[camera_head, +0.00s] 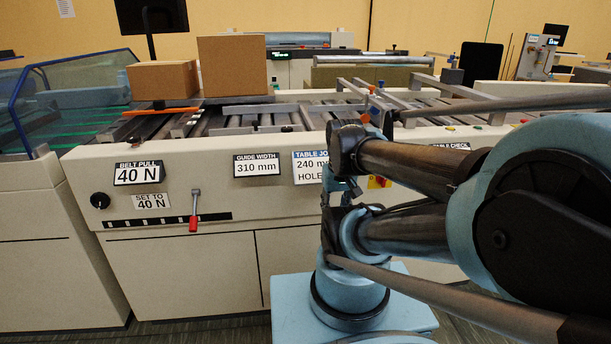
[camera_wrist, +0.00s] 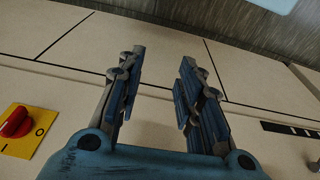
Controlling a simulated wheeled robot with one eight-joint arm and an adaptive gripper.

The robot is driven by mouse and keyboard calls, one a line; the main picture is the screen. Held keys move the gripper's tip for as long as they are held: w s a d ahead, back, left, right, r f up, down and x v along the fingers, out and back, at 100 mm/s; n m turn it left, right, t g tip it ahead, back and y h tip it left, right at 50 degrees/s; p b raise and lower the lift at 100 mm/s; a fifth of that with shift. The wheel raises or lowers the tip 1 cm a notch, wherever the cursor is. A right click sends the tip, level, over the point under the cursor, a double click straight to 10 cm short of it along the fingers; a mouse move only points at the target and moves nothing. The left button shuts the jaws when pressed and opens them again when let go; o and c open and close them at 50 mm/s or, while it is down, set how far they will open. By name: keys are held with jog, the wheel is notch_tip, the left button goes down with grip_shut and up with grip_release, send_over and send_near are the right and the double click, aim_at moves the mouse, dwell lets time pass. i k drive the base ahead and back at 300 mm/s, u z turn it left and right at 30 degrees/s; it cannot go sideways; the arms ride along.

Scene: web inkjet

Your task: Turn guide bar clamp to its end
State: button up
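My gripper (camera_wrist: 161,58) is open and empty in the wrist view, its two fingers apart in front of the machine's cream front panel (camera_wrist: 75,85). In the head view my arm mostly hides the gripper. No part is labelled as the guide bar clamp. A lever with a red grip (camera_head: 194,223) hangs down on the front panel at left, by a black marked strip (camera_head: 155,220). Small blue and red parts (camera_head: 375,100) show on the guide bars above my arm. I cannot tell which of these is the clamp. My gripper touches none of them visibly.
A yellow plate with a red rotary switch (camera_wrist: 15,124) is at lower left in the wrist view. A black knob (camera_head: 99,201) sits at the panel's left. Two cardboard boxes (camera_head: 232,66) stand on the machine bed. A "GUIDE WIDTH 310 mm" sign (camera_head: 257,165) is on the front.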

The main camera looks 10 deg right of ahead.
aim_at(132, 139)
jog(key=u, duration=1.4)
